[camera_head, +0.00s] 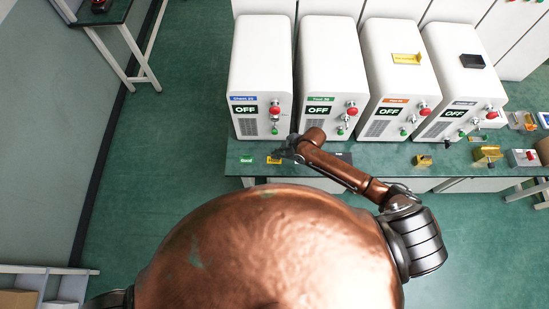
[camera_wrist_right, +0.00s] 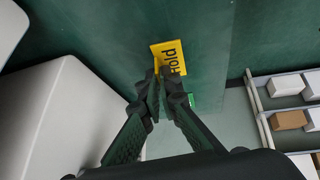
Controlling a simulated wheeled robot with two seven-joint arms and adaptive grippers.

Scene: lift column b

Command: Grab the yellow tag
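The yellow tag (camera_head: 273,160), marked "Hold", is at the front of the green bench, below the first white machine. It shows larger in the right wrist view (camera_wrist_right: 166,56), its lower edge partly behind my fingertips. My right gripper (camera_head: 283,154) reaches in from the right, its fingertips close at the tag. In the right wrist view my right gripper (camera_wrist_right: 162,76) has its two dark fingers close together with little gap. I cannot tell whether they are closed on the tag or just over it. My left gripper is not in view.
A green tag (camera_head: 246,160) lies left of the yellow one. White machines marked OFF, such as the first (camera_head: 262,70), stand close behind. Another yellow piece (camera_head: 407,58) sits on the third machine. Small brass parts (camera_head: 487,154) lie farther right on the bench.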

